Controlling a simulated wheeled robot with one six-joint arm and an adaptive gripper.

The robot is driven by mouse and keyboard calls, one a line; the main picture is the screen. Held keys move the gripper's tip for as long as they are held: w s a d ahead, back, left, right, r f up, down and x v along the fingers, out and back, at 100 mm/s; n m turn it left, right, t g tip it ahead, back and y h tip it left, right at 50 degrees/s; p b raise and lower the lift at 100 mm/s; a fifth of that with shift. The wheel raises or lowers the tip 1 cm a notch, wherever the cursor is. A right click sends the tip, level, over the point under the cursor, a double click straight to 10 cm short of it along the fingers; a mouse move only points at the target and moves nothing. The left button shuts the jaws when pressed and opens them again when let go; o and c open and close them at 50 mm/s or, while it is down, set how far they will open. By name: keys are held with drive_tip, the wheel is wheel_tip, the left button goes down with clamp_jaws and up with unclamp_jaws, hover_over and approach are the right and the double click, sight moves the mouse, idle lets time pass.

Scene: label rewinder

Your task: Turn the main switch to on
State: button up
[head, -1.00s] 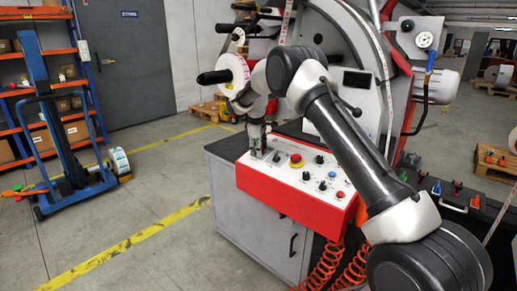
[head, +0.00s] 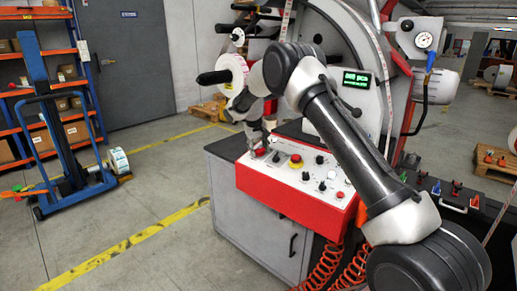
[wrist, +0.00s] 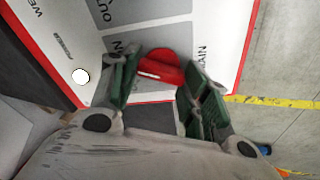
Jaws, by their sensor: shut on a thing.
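The main switch is a red knob (wrist: 160,68) on a grey plate of the control panel, with part of the word "MAIN" beside it in the wrist view. In the head view the red knob (head: 260,152) shows at the panel's left end, just under my gripper (head: 256,140). My gripper (wrist: 157,76) is shut on the knob, with one green-padded finger on each side of it. The knob's handle lies nearly crosswise between the fingers. The small display (head: 356,79) on the machine is lit with green text. The position markings are partly hidden.
The red and white control panel (head: 290,196) carries a red emergency button (head: 296,160) on yellow and several knobs to the right of my gripper. A round white light (wrist: 81,75) shows on the panel.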

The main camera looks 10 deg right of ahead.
drive_tip(key=shift+m, duration=0.5)
drive_tip(key=o, duration=1)
drive_tip(key=v, duration=1.2)
